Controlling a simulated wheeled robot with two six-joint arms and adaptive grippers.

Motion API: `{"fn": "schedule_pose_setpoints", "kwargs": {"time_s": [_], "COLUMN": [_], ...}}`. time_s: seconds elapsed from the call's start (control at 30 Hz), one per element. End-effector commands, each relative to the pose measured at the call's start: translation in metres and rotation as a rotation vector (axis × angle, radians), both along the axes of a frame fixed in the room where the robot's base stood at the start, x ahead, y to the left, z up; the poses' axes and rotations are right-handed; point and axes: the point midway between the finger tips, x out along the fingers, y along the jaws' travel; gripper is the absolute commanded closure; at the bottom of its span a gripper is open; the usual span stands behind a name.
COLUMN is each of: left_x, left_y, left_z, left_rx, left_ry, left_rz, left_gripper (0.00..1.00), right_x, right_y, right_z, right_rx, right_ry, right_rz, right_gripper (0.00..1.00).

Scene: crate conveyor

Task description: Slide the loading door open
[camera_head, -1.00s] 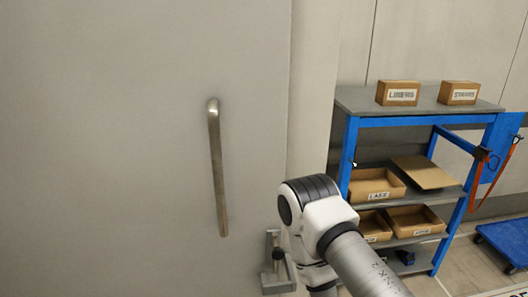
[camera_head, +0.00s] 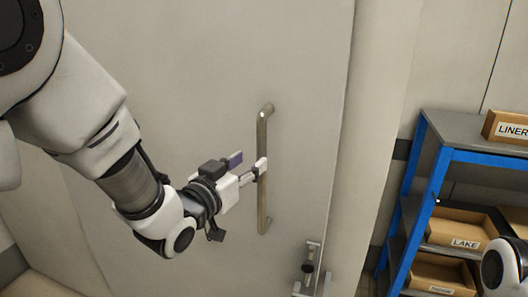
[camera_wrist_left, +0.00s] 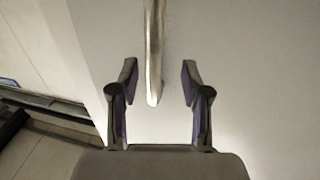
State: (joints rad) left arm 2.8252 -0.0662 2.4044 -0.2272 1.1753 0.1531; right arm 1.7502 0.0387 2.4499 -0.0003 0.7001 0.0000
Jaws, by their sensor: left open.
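The loading door (camera_head: 200,90) is a large grey panel in front of me. Its long metal handle (camera_head: 263,190) stands upright near the door's right edge. My left gripper (camera_head: 250,164) comes in from the left and is at the handle's middle in the head view. In the left wrist view the handle (camera_wrist_left: 153,50) lies between the two open fingers (camera_wrist_left: 157,82), with a gap on each side. A small latch-like fitting (camera_head: 309,266) sits low by the door's right edge. My right gripper is out of view; only part of what seems my right arm shows at the right edge.
A pale wall strip lies between door and shelf.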

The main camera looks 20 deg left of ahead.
Motion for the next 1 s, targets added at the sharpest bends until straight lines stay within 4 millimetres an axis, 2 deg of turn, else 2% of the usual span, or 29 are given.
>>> {"fn": "schedule_pose_setpoints", "kwargs": {"time_s": [0.1,0.23,0.53,0.67,1.0], "left_x": [0.024,0.042,0.048,0.048,0.052], "left_y": [-0.006,-0.01,-0.011,-0.011,-0.009], "left_z": [0.003,0.002,0.0,0.0,0.0], "left_rx": [0.002,0.002,0.0,0.0,-0.002], "left_ry": [0.003,0.003,0.002,0.002,0.001], "left_rz": [-0.002,0.0,0.0,0.0,0.0], "left_gripper": [0.53,0.53,0.53,0.99,1.0], "right_x": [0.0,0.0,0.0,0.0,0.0], "right_y": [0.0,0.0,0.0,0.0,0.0], "right_z": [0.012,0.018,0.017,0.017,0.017], "right_rx": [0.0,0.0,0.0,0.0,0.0], "right_ry": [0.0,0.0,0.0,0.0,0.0], "right_rz": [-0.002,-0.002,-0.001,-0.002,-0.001], "right_gripper": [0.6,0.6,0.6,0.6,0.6]}}
